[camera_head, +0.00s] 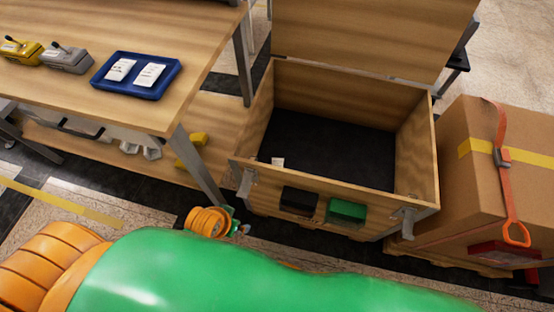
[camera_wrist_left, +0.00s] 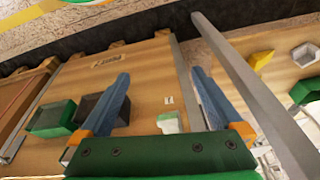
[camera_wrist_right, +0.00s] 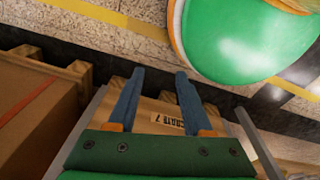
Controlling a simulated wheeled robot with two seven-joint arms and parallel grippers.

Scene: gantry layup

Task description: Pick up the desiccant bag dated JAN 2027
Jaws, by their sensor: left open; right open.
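Two small white bags with printed text, the left one (camera_head: 120,69) and the right one (camera_head: 150,75), lie side by side in a blue tray (camera_head: 99,80) on the wooden table in the head view. Their print is too small to read, so I cannot tell which is dated JAN 2027. My left gripper (camera_wrist_left: 160,72) is open and empty, facing the side of a wooden crate. My right gripper (camera_wrist_right: 160,72) is open and empty, near a crate side marked "CRATE 7". Neither wrist view shows the tray or the bags.
An open wooden crate (camera_head: 420,160) with a dark floor stands right of the table (camera_head: 130,118). A black bin and a green bin (camera_head: 346,211) hang on its front. A strapped cardboard box (camera_head: 470,185) stands right. Yellow and grey devices (camera_head: 66,59) sit left of the tray.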

